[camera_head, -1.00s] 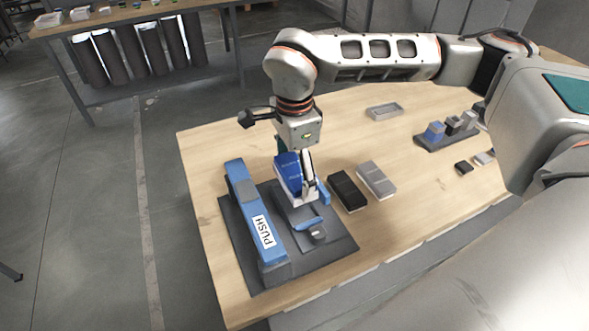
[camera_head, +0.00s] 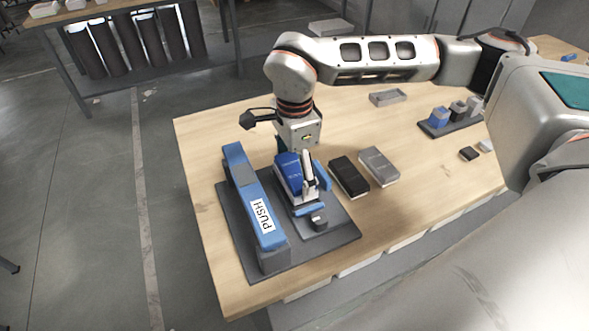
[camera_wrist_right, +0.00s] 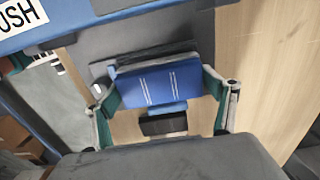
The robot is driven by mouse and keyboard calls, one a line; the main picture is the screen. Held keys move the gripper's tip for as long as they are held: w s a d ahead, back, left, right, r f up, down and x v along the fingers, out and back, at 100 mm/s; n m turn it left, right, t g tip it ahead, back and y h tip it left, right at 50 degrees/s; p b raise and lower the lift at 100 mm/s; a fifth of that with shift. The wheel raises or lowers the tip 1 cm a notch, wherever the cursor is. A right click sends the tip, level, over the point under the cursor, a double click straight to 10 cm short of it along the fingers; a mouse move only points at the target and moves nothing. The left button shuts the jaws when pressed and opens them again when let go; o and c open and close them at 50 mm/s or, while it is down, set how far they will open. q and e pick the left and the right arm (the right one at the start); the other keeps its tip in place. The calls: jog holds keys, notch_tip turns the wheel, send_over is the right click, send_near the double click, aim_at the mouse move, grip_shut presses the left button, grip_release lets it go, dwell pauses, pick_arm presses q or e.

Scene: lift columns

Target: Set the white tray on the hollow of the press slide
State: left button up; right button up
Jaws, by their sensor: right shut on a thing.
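My right gripper (camera_head: 302,183) is shut around a blue block with two white stripes (camera_wrist_right: 160,83) and a pale rim under it, which I take as the white tray (camera_head: 279,190). Most of the tray is hidden by the block and fingers. In the wrist view, the green-padded fingers (camera_wrist_right: 165,105) stand on either side of the block. The load is over or on the press slide (camera_head: 325,228), a grey plate with blue side pieces beside the blue PUSH bar (camera_head: 240,180). The hollow is covered, and I cannot tell whether the tray touches it. My left gripper is out of view.
A black box (camera_head: 349,177) and a grey box (camera_head: 379,166) lie just right of the press base (camera_head: 340,240). A grey tray (camera_head: 388,97) and a dark rack with several blocks (camera_head: 450,126) stand farther back. The wooden table (camera_head: 225,130) is bare at far left.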

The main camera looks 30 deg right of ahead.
jog(key=shift+f+b, duration=0.4)
jog(key=shift+f, duration=0.65)
dwell(1.7)
jog(key=o, duration=1.1)
jog(key=shift+r, duration=0.1)
jog(key=shift+r+p, duration=1.3)
jog(key=shift+r, duration=0.45)
jog(key=shift+r+p, duration=1.1)
jog(key=shift+r, duration=0.55)
jog(key=shift+s, duration=0.1)
